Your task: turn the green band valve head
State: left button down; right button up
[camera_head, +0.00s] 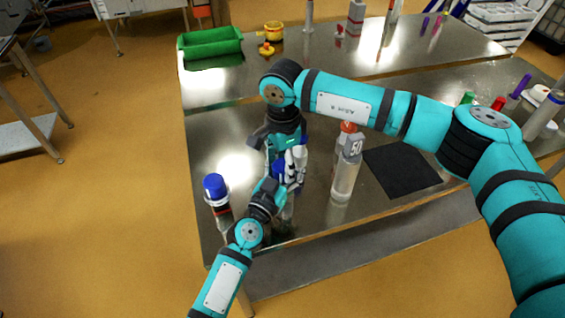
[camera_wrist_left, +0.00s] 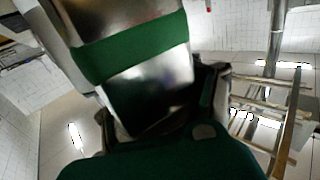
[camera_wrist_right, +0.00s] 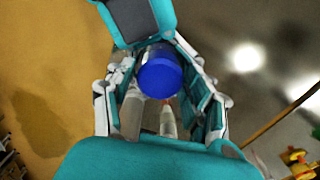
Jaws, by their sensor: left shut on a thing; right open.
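In the left wrist view the metal valve body with a green band (camera_wrist_left: 135,48) is gripped by my left gripper (camera_wrist_left: 155,110). In the head view my left gripper (camera_head: 274,188) is low over the table's front left part, and the band is hidden there. A blue round head (camera_wrist_right: 160,76) sits between the spread fingers of my right gripper (camera_wrist_right: 160,104) in the right wrist view; it looks like the head of the held valve. My right gripper (camera_head: 289,158) points down just above the left one. I cannot tell whether its fingers touch the blue head.
A blue-topped piece (camera_head: 215,187) stands near the left table edge. A clear cylinder labelled 50 (camera_head: 345,178) stands right of the grippers, beside a black mat (camera_head: 402,170). A green tray (camera_head: 210,43) and a yellow pot (camera_head: 274,30) are at the back. Slim cylinders stand at right.

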jog(key=shift+f, duration=0.1)
jog(key=c, duration=0.9)
jog(key=n, duration=0.5)
jog(key=shift+n, duration=0.3)
jog(key=n, duration=0.6)
jog(key=shift+s, duration=0.1)
dwell(0.3)
jog(key=o, duration=0.9)
